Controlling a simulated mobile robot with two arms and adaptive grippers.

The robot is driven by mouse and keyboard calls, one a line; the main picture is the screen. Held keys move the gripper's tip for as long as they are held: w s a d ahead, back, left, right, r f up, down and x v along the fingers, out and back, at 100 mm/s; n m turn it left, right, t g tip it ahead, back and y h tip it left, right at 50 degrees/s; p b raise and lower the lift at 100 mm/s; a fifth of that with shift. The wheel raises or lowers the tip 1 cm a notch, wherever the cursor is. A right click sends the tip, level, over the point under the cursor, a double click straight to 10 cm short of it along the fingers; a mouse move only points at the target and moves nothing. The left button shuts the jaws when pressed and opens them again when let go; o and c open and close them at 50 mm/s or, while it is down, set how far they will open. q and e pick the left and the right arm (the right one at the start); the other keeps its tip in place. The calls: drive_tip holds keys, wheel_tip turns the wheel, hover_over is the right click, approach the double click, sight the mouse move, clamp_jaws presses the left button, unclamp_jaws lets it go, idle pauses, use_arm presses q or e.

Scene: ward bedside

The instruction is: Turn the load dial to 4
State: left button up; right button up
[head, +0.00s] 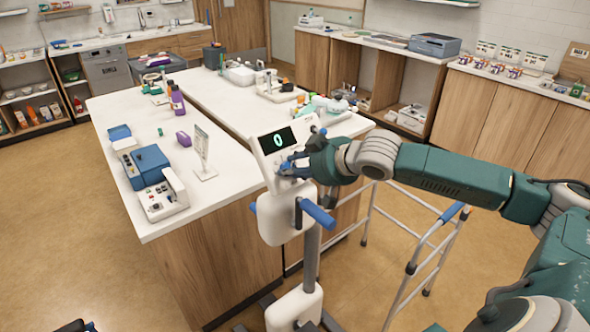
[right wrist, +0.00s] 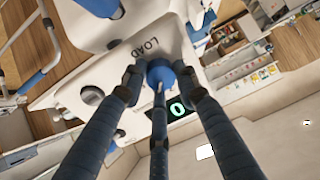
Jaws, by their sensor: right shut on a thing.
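The load dial (right wrist: 160,71) is a blue round knob with a pale pointer line, on a white console panel under the printed word LOAD. My right gripper (right wrist: 160,82) is shut on the dial, with its dark fingers around it. In the head view my right gripper (head: 290,167) is at the console's face and mostly covers the dial. The console's display (head: 278,141) reads a green 0, and it also shows in the right wrist view (right wrist: 178,108). My left gripper does not show clearly in either view.
The white console (head: 262,162) stands on a post with blue handles (head: 317,212). A walking frame (head: 425,250) stands to its right. A white counter (head: 222,150) with blue devices (head: 150,166) and a small sign (head: 203,150) is behind and left. The floor at left is mostly clear.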

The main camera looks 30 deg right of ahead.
drive_tip(key=shift+w+r+m, duration=0.2)
drive_tip(key=shift+r+m, duration=0.3)
drive_tip(key=shift+r, duration=0.05)
drive_tip(key=o, duration=1.1)
drive_tip(key=shift+o, duration=0.3)
drive_tip(key=shift+w+f, duration=0.1)
drive_tip(key=shift+f, duration=0.1)
drive_tip(key=shift+s+d, duration=0.1)
drive_tip(key=shift+s, duration=0.25)
drive_tip(key=v, duration=1.1)
drive_tip(key=shift+s, duration=0.15)
drive_tip(key=shift+r, duration=0.1)
